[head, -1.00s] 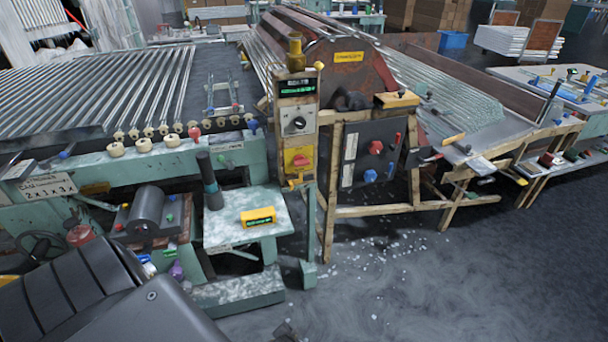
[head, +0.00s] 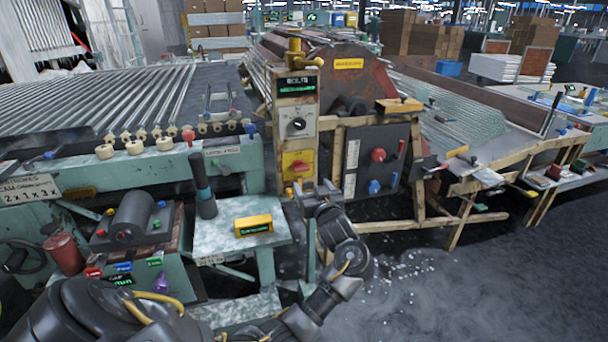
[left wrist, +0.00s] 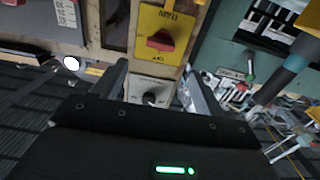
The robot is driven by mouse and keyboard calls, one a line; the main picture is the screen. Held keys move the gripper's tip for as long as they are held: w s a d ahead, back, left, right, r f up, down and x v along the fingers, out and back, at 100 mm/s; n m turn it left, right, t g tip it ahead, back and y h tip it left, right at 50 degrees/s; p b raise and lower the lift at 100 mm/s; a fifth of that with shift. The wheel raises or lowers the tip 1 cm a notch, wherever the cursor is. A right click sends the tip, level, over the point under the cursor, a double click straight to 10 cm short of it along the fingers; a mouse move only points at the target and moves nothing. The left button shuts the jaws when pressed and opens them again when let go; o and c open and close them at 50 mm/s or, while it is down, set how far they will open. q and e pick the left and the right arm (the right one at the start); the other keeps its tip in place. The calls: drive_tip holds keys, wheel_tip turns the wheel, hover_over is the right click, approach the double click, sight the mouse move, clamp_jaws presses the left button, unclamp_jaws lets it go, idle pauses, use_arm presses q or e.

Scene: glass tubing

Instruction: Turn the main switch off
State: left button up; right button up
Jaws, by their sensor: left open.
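A yellow plate (head: 298,165) with a red switch handle (head: 299,167) is on the front of the upright control post, below a grey plate with a dark knob (head: 297,124). In the left wrist view, which looks turned over, the red handle (left wrist: 160,40) lies roughly crosswise on its yellow plate. The grey plate's knob (left wrist: 150,98) shows between my fingers there. My left gripper (head: 310,190) is open and empty, just below and in front of the yellow plate. Its fingers (left wrist: 158,80) are apart in the wrist view. My right gripper is not in view.
A dark panel (head: 376,160) with red and blue knobs stands right of the post on a wooden frame. A small bench with a yellow display (head: 253,225) and a dark upright cylinder (head: 202,188) are at left. Open floor (head: 440,290) lies at lower right.

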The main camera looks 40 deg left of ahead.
sight(303, 170)
use_arm(q)
drive_tip(key=b+x, duration=0.1)
drive_tip(key=x, duration=0.7)
drive_tip(key=shift+w+a+f, duration=0.15)
drive_tip(key=shift+a, duration=0.1)
drive_tip(key=shift+w+a, duration=0.25)
drive_tip(key=shift+a, duration=0.15)
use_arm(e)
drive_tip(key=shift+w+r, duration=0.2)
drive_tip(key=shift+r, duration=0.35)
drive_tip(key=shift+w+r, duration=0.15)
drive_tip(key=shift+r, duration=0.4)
use_arm(q)
drive_tip(key=c, duration=1)
